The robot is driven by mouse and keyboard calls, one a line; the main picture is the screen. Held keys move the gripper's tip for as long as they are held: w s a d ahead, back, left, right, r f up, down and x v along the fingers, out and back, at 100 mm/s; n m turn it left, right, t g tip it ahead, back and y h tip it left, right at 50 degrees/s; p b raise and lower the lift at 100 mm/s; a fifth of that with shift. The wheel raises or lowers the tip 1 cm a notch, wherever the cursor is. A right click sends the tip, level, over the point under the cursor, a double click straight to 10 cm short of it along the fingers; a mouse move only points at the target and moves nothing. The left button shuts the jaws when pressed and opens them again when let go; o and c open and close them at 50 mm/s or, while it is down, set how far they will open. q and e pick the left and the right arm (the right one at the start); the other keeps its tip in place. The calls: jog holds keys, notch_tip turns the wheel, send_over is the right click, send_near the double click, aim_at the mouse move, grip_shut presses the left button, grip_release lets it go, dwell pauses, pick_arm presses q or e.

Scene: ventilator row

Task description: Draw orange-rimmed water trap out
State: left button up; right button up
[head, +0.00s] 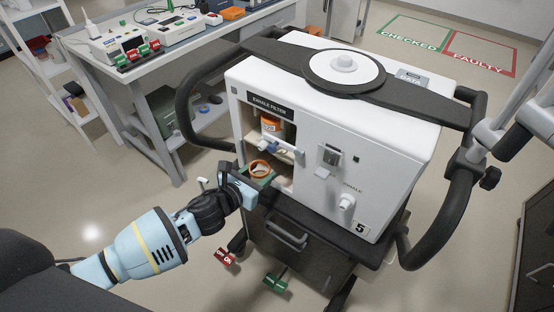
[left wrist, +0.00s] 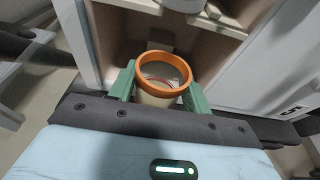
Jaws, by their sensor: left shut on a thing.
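The water trap (head: 260,168) is a small cup with an orange rim. It is at the open lower front of the ventilator (head: 375,165), below the exhale filter label. My left gripper (head: 258,178) reaches it from the front left. In the left wrist view, the green fingers of my left gripper (left wrist: 160,92) are shut on the water trap (left wrist: 163,72), one on each side below the rim. The cup looks upright and its lower part is hidden. My right gripper is not in view.
An orange-topped canister (head: 270,126) sits in the bay above the trap. Black handles (head: 190,100) curve around the ventilator's sides. A drawer (head: 290,240) is below. A workbench (head: 180,60) stands at the back left.

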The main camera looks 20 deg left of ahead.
pick_arm(q)
jog(key=shift+s+a+p, duration=0.2)
jog(key=shift+s+a, duration=0.05)
jog(key=shift+s, duration=0.55)
jog(key=shift+s+a+p, duration=0.15)
jog(key=shift+s+a, duration=0.15)
jog(key=shift+s, duration=0.45)
jog(key=shift+s+a+p, duration=0.2)
jog(key=shift+s+a, duration=0.05)
jog(key=shift+s, duration=0.55)
